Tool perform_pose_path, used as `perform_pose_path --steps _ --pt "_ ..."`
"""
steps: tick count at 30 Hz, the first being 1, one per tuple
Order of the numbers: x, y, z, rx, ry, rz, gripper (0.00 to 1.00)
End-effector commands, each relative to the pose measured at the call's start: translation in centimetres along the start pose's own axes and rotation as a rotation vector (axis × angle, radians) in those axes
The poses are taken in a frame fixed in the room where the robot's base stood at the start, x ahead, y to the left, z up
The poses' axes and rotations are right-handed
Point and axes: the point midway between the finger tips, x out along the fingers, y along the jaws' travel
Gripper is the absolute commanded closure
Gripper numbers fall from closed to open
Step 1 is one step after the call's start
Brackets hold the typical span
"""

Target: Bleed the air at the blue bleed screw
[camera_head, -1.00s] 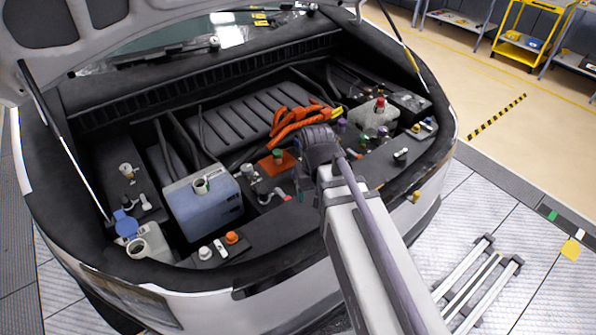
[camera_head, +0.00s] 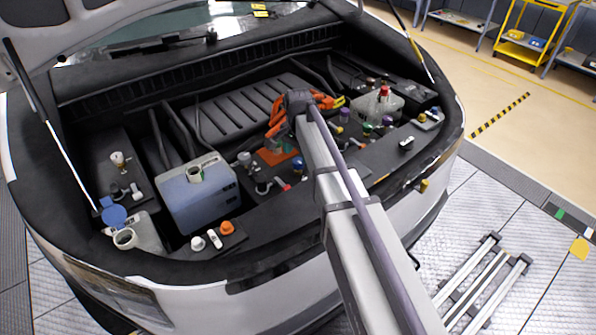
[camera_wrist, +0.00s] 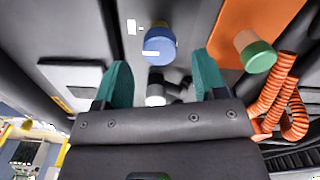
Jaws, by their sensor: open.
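The blue bleed screw (camera_wrist: 159,45) shows as a round blue cap in the wrist view, ahead of my gripper and near the middle of the gap between its fingers. My gripper (camera_wrist: 162,76) has its two teal fingers spread wide, with nothing held between them. In the head view, a blue cap (camera_head: 298,164) stands just left of my arm, near the orange plate. My fingers cannot be made out clearly there.
A green cap (camera_wrist: 259,57) stands on an orange plate (camera_wrist: 276,18), close to the right finger. Ribbed orange hoses (camera_wrist: 272,103) run near the gripper's right side. In the head view, a blue-grey reservoir (camera_head: 199,195) and a red-capped tank (camera_head: 383,104) stand to either side.

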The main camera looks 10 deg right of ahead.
Motion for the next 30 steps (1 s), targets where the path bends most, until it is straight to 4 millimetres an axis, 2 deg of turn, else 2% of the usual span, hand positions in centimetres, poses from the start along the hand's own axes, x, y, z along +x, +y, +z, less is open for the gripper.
perform_pose_path --steps 1,3,13,27,30 --pt "2.2 0.0 0.0 0.0 0.0 0.0 0.35" --pt "3.1 0.0 0.0 0.0 0.0 0.0 0.35" --pt "3.1 0.0 0.0 -0.001 0.0 0.0 0.35" --pt "3.1 0.0 0.0 -0.001 0.0 0.0 0.8" --pt "3.1 0.0 0.0 -0.001 0.0 0.0 0.85"
